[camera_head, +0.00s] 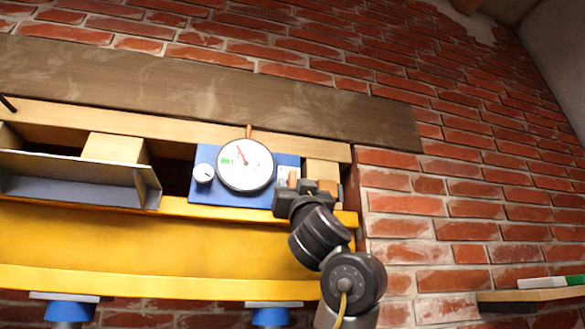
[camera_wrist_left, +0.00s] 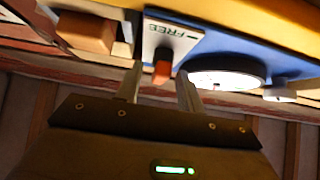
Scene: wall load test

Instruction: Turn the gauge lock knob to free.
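The gauge (camera_head: 245,165) is a round white dial on a blue plate (camera_head: 222,194), and its lower face shows in the left wrist view (camera_wrist_left: 224,78). Beside it is a white label plate (camera_wrist_left: 172,36) reading FREE. The lock knob (camera_wrist_left: 161,72) is a small orange-red piece standing out from that plate. My left gripper (camera_wrist_left: 160,86) is open, with one finger on each side of the knob and visible gaps between. In the head view my left gripper (camera_head: 300,191) is in front of the plate's right end and partly hides it. My right gripper is not in view.
A small white knob (camera_head: 203,173) sits left of the gauge. An orange block (camera_wrist_left: 86,32) is close beside the label plate. A yellow beam (camera_head: 150,245) runs below, and a dark plank (camera_head: 220,90) above. A shelf (camera_head: 535,295) is at far right.

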